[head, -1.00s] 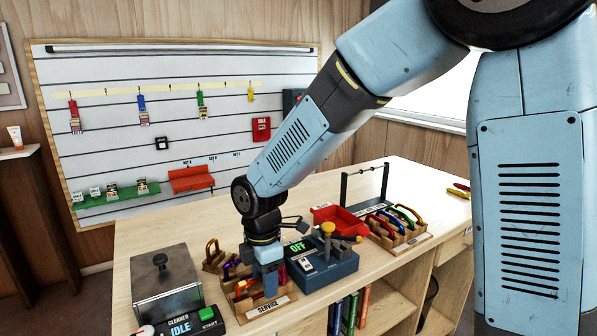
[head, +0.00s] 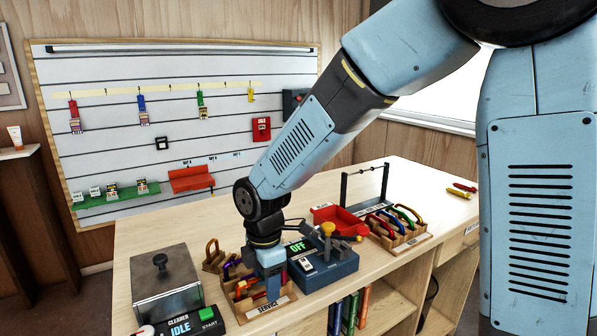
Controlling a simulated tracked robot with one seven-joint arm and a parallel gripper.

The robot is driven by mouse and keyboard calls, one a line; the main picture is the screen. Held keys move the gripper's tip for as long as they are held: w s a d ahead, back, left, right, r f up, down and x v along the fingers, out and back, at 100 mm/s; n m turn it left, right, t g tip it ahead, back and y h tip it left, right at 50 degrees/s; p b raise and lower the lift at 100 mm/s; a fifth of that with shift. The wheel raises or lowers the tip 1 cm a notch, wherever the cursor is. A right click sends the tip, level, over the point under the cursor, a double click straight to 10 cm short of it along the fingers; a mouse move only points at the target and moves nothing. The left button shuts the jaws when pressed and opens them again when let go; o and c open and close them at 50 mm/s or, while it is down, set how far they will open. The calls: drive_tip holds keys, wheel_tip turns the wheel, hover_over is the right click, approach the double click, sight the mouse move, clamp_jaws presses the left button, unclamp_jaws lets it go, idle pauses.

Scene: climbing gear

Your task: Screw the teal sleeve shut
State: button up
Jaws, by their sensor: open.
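My gripper (head: 272,285) points down over the wooden service tray (head: 262,307) at the front of the bench. It is open. Carabiners in orange, purple and other colours (head: 240,288) lie in the tray beside and behind my fingers. My gripper and wrist cover part of the tray. I cannot make out a teal sleeve; it is hidden or too small to tell. I cannot tell whether my fingers touch anything.
A dark blue device reading OFF (head: 325,268) stands close to the right of my gripper. The cleaner box (head: 165,285) is to the left. A red bin (head: 338,217) and a carabiner rack (head: 400,238) stand at the right.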

drive_tip(key=shift+r, duration=0.2)
drive_tip(key=shift+s+r, duration=0.1)
drive_tip(key=shift+r, duration=0.95)
drive_tip(key=shift+r, duration=0.15)
drive_tip(key=shift+w+a, duration=0.2)
drive_tip(key=shift+w, duration=0.2)
drive_tip(key=shift+w+a, duration=0.1)
drive_tip(key=shift+w, duration=0.1)
idle(0.3)
drive_tip(key=shift+f, duration=1.45)
